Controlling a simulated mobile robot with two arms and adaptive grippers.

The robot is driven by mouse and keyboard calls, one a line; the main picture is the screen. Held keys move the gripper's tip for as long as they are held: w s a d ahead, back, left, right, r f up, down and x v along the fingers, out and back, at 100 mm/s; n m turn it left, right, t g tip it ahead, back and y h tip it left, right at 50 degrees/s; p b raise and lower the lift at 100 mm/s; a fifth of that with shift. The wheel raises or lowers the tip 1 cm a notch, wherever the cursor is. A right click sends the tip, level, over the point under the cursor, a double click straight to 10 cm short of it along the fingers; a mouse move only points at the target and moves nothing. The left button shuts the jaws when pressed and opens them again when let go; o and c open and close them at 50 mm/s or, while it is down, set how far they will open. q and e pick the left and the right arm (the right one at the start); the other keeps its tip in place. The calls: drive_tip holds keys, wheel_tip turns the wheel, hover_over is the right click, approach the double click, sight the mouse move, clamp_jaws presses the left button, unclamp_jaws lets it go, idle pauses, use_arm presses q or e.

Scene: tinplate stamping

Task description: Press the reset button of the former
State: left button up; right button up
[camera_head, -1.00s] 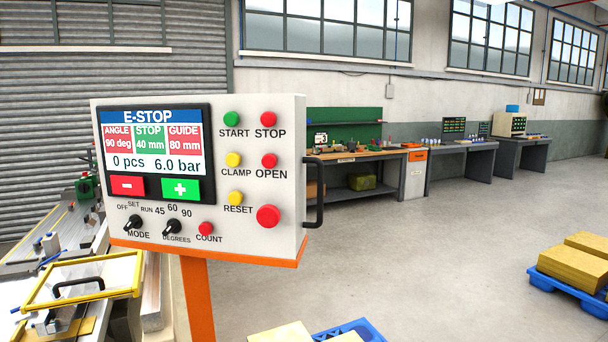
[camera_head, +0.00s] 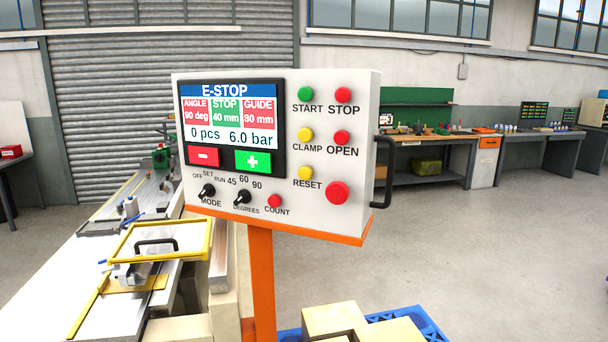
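The former's control panel (camera_head: 330,215) is a white box with an orange lower edge on an orange post, in the middle of the head view. The yellow reset button (camera_head: 305,173) sits above the RESET label, below a yellow clamp button (camera_head: 305,135). A large red button (camera_head: 336,192) is to the lower right of it. The screen (camera_head: 231,125) reads E-STOP, with angle 90 deg, stop 40 mm, guide 80 mm, 0 pcs and 6.0 bar. Neither of my grippers is in view.
The former's bed with a yellow-framed guard (camera_head: 208,240) lies to the left of the post. A blue pallet (camera_head: 430,328) with cardboard-coloured blocks (camera_head: 335,318) stands at the bottom. A black handle (camera_head: 385,172) sticks out on the panel's right side. The floor on the right is clear.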

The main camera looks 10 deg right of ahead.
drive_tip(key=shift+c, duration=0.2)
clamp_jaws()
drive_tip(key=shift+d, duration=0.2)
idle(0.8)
